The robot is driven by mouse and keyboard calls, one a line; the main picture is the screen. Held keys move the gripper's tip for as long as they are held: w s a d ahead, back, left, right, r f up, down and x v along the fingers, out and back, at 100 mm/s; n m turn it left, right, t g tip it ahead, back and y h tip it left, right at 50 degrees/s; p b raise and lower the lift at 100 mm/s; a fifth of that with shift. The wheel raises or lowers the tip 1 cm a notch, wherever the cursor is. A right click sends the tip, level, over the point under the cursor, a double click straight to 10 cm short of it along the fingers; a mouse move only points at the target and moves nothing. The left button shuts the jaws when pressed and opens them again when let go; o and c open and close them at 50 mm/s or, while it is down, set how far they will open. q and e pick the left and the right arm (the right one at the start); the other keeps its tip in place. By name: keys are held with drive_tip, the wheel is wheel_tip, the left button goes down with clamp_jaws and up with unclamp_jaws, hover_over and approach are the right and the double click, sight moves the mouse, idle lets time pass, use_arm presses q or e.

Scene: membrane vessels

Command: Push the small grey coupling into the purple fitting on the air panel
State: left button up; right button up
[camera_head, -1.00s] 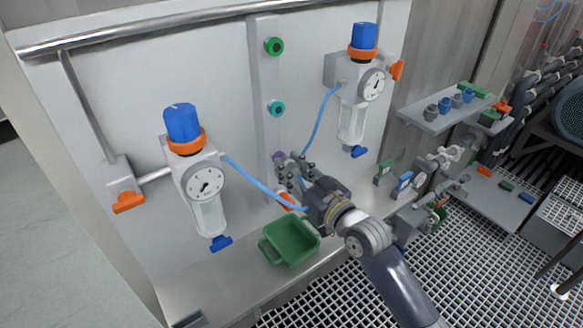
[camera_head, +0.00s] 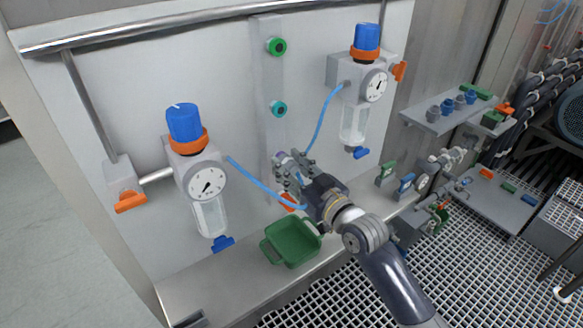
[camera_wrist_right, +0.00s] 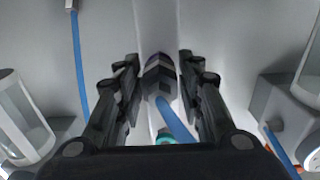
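The purple fitting (camera_head: 279,156) is the lowest on the panel's vertical strip, partly hidden by my right gripper in the head view. My right gripper (camera_head: 294,166) is right in front of it. In the right wrist view the small grey coupling (camera_wrist_right: 159,76) sits between the fingers (camera_wrist_right: 160,82), in front of the strip, with the blue hose (camera_wrist_right: 174,119) running from it. Narrow light gaps show on both sides of it, so the fingers look open around it. My left gripper is not in view.
Green (camera_head: 276,46) and teal (camera_head: 278,109) fittings sit higher on the strip. Regulators with gauges flank it, left (camera_head: 207,183) and right (camera_head: 375,84). A green bin (camera_head: 292,243) stands on the ledge below my right gripper. Blue hoses run close to the gripper.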

drive_tip(key=shift+o, duration=0.4)
drive_tip(key=v, duration=1.2)
drive_tip(key=w+d+f+m+g+h, duration=0.1)
drive_tip(key=d+f+m+h, duration=0.2)
drive_tip(key=f, duration=0.9)
drive_tip(key=w+d+f+g+h, duration=0.15)
drive_tip(key=d+f, duration=0.35)
drive_tip(key=f, duration=0.6)
drive_tip(key=s+d+f+m+g+h, duration=0.15)
drive_tip(key=s+f, duration=0.25)
drive_tip(key=f, duration=0.5)
drive_tip(key=s+d+f+g+h, duration=0.1)
drive_tip(key=s+d+f+h, duration=0.15)
drive_tip(key=f, duration=0.55)
drive_tip(key=s+d+f+g+h, duration=0.1)
drive_tip(key=s+d+f+g, duration=0.1)
drive_tip(key=s+f, duration=0.75)
drive_tip(key=s+d+f+g, duration=0.2)
drive_tip(key=s+d+f, duration=0.1)
drive_tip(key=s+f, duration=0.6)
drive_tip(key=s+f+g, duration=0.2)
drive_tip(key=s+f, duration=0.1)
drive_tip(key=s, duration=0.8)
drive_tip(key=s+f+g+h, duration=0.1)
drive_tip(key=s+f+g, duration=0.1)
drive_tip(key=s, duration=0.9)
drive_tip(key=shift+s+d+f+g, duration=0.25)
drive_tip(key=shift+s+f+g, duration=0.05)
drive_tip(key=shift+f, duration=0.4)
